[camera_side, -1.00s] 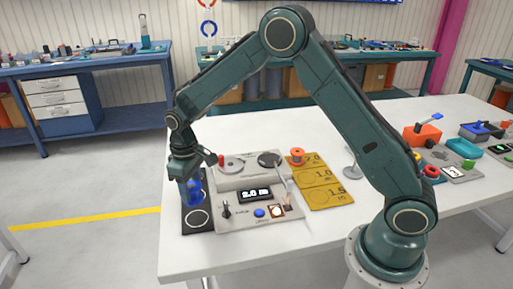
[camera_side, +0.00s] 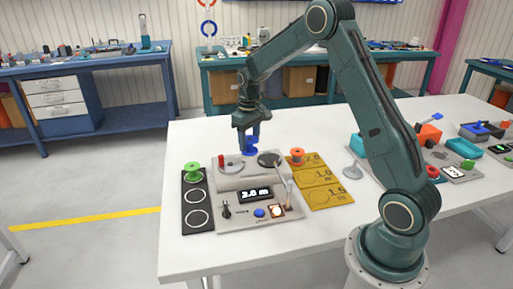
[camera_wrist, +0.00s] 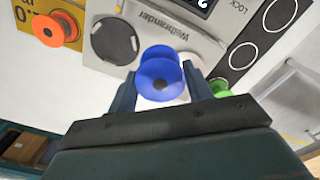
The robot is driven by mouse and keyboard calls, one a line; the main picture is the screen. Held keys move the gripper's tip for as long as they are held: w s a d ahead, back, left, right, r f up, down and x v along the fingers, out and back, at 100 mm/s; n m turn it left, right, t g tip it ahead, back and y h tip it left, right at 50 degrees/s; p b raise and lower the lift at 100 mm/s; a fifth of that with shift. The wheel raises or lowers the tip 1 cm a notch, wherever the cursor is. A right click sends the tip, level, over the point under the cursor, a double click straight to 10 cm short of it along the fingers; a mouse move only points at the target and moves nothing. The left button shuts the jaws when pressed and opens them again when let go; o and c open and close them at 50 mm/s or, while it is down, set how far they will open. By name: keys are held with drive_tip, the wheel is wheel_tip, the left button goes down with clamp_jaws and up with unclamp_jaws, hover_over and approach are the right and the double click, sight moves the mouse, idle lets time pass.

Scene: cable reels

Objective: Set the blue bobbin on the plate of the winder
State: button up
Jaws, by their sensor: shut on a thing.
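My gripper (camera_side: 251,140) is shut on the blue bobbin (camera_wrist: 160,82), which also shows in the side view (camera_side: 250,149). The bobbin hangs between the fingers near the back edge of the winder (camera_side: 228,217); it looks clear of the top. The winder has a grey disc (camera_side: 232,168) with a red upright part beside it at the left. A dark disc (camera_side: 270,159) lies at the right and also shows in the wrist view (camera_wrist: 114,42). The held bobbin hides part of the winder in the wrist view.
A green bobbin (camera_side: 192,171) stands on the black ringed mat (camera_side: 197,207), left of the winder. An orange bobbin (camera_side: 297,156) stands on the yellow marked boards (camera_side: 322,184) at the right. A thin post (camera_side: 290,191) rises at the winder's right front. The table's back left is clear.

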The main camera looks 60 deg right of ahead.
drive_tip(key=s+d+r+m, duration=0.1)
drive_tip(key=s+d, duration=0.3)
drive_tip(key=d, duration=0.3)
drive_tip(key=shift+w+d+f, duration=0.1)
drive_tip(key=shift+f, duration=1.05)
drive_tip(key=shift+w+d+f, duration=0.1)
drive_tip(key=shift+f, duration=1)
drive_tip(key=shift+f, duration=0.25)
drive_tip(key=shift+f, duration=1)
drive_tip(key=o, duration=1)
drive_tip(key=shift+o, duration=0.2)
wheel_tip(320, 180, up, 8)
